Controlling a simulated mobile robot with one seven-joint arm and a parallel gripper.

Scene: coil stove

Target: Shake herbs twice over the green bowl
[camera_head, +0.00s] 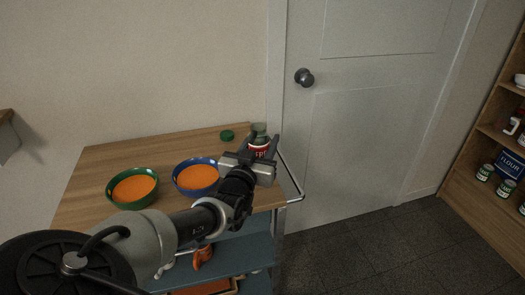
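The green bowl (121,201) stands at the left front of the wooden cart top, with orange contents in it. A small jar (259,149) with a red label and a dark green upper part, likely the herbs, is at the right end of the top. My gripper (259,143) is at this jar, with a finger on each side of it. I cannot tell whether the fingers touch the jar or whether it is lifted. The jar's lower part is hidden by my gripper. A green lid (227,135) lies on the top, left of the jar.
A blue bowl (179,186) with orange contents stands between the green bowl and my gripper. The cart top (110,158) is clear behind the bowls. A white door (370,140) is behind, and a shelf (470,198) with cans stands at the right.

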